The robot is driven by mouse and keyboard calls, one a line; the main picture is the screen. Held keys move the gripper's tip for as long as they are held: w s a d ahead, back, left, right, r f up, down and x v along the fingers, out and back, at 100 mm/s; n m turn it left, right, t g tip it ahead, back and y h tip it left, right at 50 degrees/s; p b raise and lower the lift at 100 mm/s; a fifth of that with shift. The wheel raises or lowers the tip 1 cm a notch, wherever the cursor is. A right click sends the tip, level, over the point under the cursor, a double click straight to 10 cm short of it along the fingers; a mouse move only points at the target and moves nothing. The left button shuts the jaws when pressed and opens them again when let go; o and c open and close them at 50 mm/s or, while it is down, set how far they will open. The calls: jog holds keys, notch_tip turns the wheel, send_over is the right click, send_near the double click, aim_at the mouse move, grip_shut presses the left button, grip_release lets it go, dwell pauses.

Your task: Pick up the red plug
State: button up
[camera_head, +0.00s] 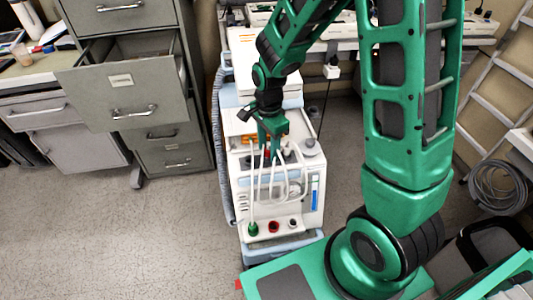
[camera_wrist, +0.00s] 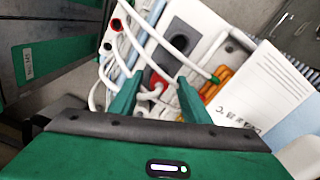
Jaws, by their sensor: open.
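The red plug (camera_wrist: 157,80) shows in the wrist view on top of the white pump, between my fingers and partly behind white tubing. My gripper (camera_wrist: 158,84) is open, its two green fingers on either side of the red plug. I cannot tell whether they touch it. In the head view my gripper (camera_head: 268,150) points down over the top of the pump (camera_head: 300,175). There the red plug is mostly hidden by my fingers and the white tubes.
White tubes (camera_head: 284,185) hang over the pump's front, near a green plug (camera_head: 253,229) and a red port (camera_head: 274,227). An orange part (camera_wrist: 213,86) and a white label sheet (camera_wrist: 258,88) lie beside my fingers. An open drawer (camera_head: 125,95) juts out at left.

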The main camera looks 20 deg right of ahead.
grip_shut()
jog(key=shift+r, duration=0.45)
jog(key=r, duration=0.3)
jog(key=shift+a+r, duration=0.2)
jog(key=shift+r, duration=0.15)
jog(key=s+a+r, duration=0.5)
jog(key=a+r, duration=0.1)
jog(key=a, duration=0.3)
jog(key=shift+s+a+r, duration=0.25)
jog(key=shift+s+a, duration=0.1)
jog(key=shift+s, duration=0.05)
